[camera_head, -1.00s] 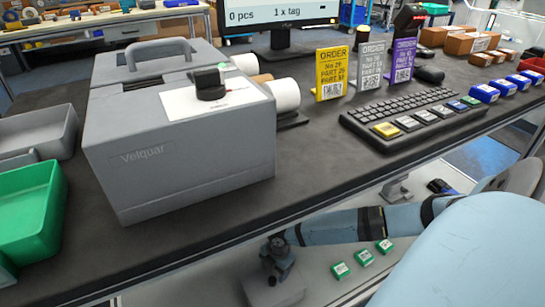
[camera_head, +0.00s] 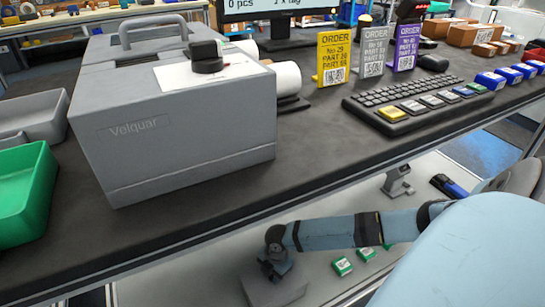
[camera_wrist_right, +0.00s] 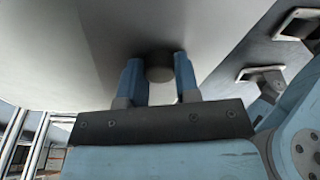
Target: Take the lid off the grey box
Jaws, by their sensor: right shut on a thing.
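A small grey box (camera_head: 275,291) sits at the lower shelf, at the bottom of the head view. My right gripper (camera_head: 272,268) is directly over it, with my arm reaching in from the right. In the right wrist view the fingers of my right gripper (camera_wrist_right: 159,75) stand on both sides of a dark round knob (camera_wrist_right: 159,66) and are shut on it. The gripper hides much of the box top, and I cannot tell whether the lid is seated or raised. My left gripper is not in view.
A large grey Velquar machine (camera_head: 180,135) stands on the dark table (camera_head: 300,155) above the shelf. Small green boxes (camera_head: 342,266) lie right of my gripper, partly behind my arm. A scanner-like device (camera_head: 397,181) stands farther right. The table's front edge overhangs the shelf.

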